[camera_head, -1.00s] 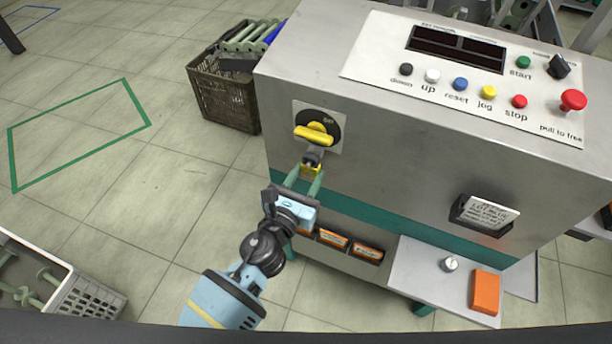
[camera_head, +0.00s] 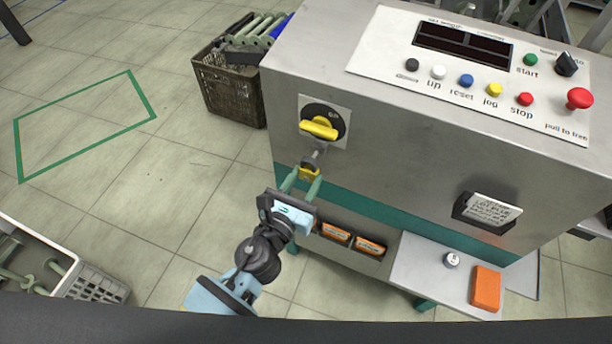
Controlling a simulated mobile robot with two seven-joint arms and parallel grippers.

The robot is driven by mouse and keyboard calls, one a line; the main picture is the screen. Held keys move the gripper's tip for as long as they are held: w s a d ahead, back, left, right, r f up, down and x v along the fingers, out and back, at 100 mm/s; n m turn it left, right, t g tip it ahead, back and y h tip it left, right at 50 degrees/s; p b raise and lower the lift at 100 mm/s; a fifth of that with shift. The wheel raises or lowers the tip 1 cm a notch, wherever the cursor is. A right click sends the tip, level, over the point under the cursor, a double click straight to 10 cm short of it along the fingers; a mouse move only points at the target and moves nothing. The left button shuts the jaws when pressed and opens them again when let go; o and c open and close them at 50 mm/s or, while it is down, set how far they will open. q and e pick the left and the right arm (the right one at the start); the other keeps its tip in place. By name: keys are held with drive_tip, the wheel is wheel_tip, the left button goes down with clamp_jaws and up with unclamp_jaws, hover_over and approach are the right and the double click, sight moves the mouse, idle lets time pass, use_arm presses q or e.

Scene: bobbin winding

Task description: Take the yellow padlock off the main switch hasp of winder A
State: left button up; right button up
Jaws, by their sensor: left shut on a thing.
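The main switch (camera_head: 321,128) of winder A has a yellow handle on a black disc and sits on the machine's left front. Just below it is a small grey hasp or shackle part (camera_head: 314,157). The yellow padlock (camera_head: 308,173) is under that, between the green fingertips of my left gripper (camera_head: 306,180), which is shut on it. The padlock is too small in the picture to tell whether its shackle still passes through the hasp. My right gripper is not in view.
Winder A's cabinet (camera_head: 400,130) fills the right, with buttons and a red mushroom knob (camera_head: 579,98) on top. A side shelf (camera_head: 430,265) carries an orange box (camera_head: 486,287). A brown crate (camera_head: 232,95) stands behind left. A grey crate (camera_head: 95,287) is at lower left. Floor between is clear.

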use_arm(q)
drive_tip(key=shift+v, duration=1.5)
